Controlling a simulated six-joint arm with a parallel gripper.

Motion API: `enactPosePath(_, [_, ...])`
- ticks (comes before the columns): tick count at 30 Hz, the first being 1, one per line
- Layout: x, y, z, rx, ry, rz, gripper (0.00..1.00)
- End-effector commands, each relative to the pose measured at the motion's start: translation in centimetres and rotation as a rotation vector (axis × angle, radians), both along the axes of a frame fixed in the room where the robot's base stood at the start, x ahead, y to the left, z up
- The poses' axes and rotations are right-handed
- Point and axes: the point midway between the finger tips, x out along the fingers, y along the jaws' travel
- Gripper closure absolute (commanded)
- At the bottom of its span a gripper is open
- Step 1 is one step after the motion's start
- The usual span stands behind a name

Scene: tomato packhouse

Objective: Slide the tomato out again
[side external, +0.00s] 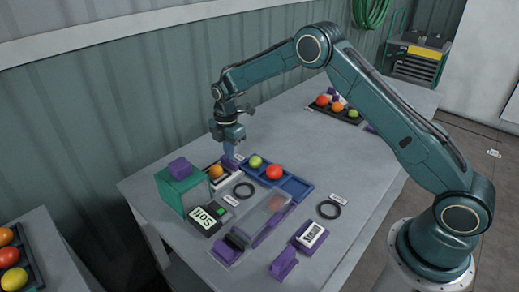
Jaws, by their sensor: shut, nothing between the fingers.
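An orange tomato (216,171) sits beside the right side of a green box (182,192), on a small black and white piece. A green tomato (255,161) and a red tomato (274,172) sit in a blue tray (297,188). Another reddish round shape (276,203) shows dimly through a clear panel (252,222). My gripper (230,161) points down just behind and right of the orange tomato, left of the green one. It is shut and empty. Its fingertips are small here, and I cannot tell whether they touch anything.
A purple piece (284,264) lies at the front edge. A tray of tomatoes (337,107) stands farther back.

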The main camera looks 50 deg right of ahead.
Motion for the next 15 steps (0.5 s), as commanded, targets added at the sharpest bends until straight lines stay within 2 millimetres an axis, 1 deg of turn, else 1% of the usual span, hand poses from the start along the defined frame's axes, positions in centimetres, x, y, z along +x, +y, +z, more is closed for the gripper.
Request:
enactPosePath(3, [0.1,0.0,0.9,0.0,-0.004,0.0,1.0])
enactPosePath(15, [0.2,0.0,3.3,0.001,-0.007,0.001,1.0])
